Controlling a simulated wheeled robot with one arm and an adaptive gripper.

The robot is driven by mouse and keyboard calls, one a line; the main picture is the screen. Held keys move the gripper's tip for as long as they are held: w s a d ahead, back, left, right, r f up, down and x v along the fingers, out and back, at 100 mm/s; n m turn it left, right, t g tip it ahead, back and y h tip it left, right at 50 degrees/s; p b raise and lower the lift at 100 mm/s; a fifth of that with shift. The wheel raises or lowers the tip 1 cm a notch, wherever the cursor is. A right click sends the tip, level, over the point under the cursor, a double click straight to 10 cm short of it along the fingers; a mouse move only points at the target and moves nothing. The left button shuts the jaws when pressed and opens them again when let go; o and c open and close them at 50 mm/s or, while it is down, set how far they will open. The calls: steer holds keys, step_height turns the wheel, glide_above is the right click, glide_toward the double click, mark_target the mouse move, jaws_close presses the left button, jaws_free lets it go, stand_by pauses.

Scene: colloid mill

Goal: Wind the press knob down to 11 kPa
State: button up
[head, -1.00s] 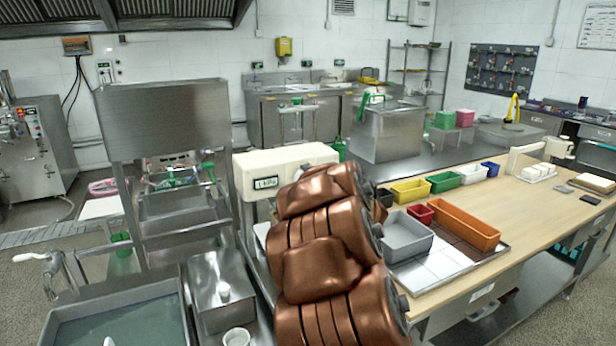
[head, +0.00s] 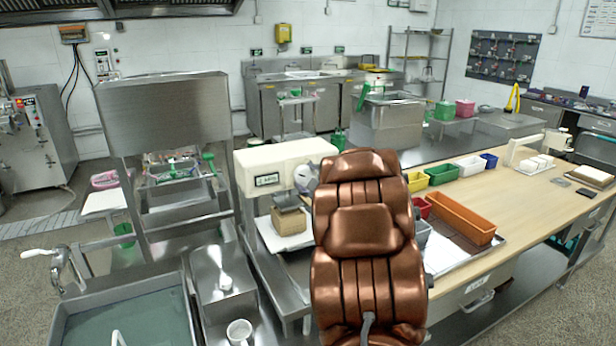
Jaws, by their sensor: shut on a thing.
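The press has a cream head (head: 285,158) with a small lit display (head: 267,179). The display shows a kPa reading, but its digits are too small to read surely. A rounded grey part, which looks like the press knob (head: 304,177), shows at the right end of the head, partly behind my copper arm. Below the head, a tan block (head: 289,220) sits under a dark grey plate (head: 288,201). My gripper is hidden behind my arm, so its jaws and their contact with the knob do not show.
A wooden table (head: 540,195) at the right holds an orange tray (head: 459,217) and several small coloured bins. A steel sink (head: 130,305) and a steel box (head: 222,282) stand at the front left. A tall steel panel (head: 165,112) stands left of the press.

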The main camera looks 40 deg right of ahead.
stand_by(0.4)
steer(key=o, duration=1.1)
steer(key=shift+o, duration=0.2)
steer(key=shift+s, duration=0.1)
steer(key=v, duration=1.2)
